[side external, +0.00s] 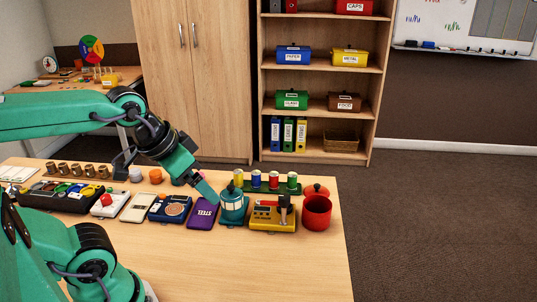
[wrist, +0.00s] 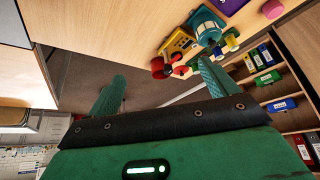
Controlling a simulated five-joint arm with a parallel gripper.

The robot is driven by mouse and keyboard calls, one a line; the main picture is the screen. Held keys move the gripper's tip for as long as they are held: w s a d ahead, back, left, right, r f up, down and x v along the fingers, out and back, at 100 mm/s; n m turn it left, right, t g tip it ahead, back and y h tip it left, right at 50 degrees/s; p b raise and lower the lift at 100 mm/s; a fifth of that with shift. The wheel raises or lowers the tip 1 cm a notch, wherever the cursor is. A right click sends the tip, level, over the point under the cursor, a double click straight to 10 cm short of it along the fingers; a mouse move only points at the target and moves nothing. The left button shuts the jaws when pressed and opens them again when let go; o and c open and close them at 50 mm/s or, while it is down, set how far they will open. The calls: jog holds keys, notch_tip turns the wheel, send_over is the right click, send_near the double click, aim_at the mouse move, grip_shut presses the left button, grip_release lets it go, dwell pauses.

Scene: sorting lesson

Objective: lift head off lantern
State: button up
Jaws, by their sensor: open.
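The teal lantern (side external: 232,212) stands upright on the wooden table, with pale panels and a teal head (side external: 231,191) seated on top. It also shows in the wrist view, where the lantern (wrist: 207,24) lies at the upper right, beyond the fingers. My gripper (side external: 208,192) is just left of the lantern in the side view, about level with its head. In the wrist view my gripper (wrist: 162,85) has its two fingers wide apart with nothing between them. I cannot tell how far the fingers are from the lantern in depth.
A purple STEEL case (side external: 202,215) lies left of the lantern. A yellow box (side external: 272,217) with a dark-headed tool and a red pot (side external: 317,212) stand to the right. Several coloured cans (side external: 273,181) stand behind. The table front (side external: 260,265) is clear.

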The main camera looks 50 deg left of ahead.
jog(key=shift+w, duration=0.1)
jog(key=m+g, duration=0.5)
jog(key=m, duration=0.4)
send_near(230, 186)
jog(key=f, duration=0.5)
jog(key=shift+w+d, duration=0.1)
jog(key=shift+d, duration=0.15)
jog(key=shift+w+a+f+g, duration=0.15)
jog(key=shift+a+f+g, duration=0.1)
jog(key=shift+f+g, duration=0.1)
jog(key=shift+f, duration=1.3)
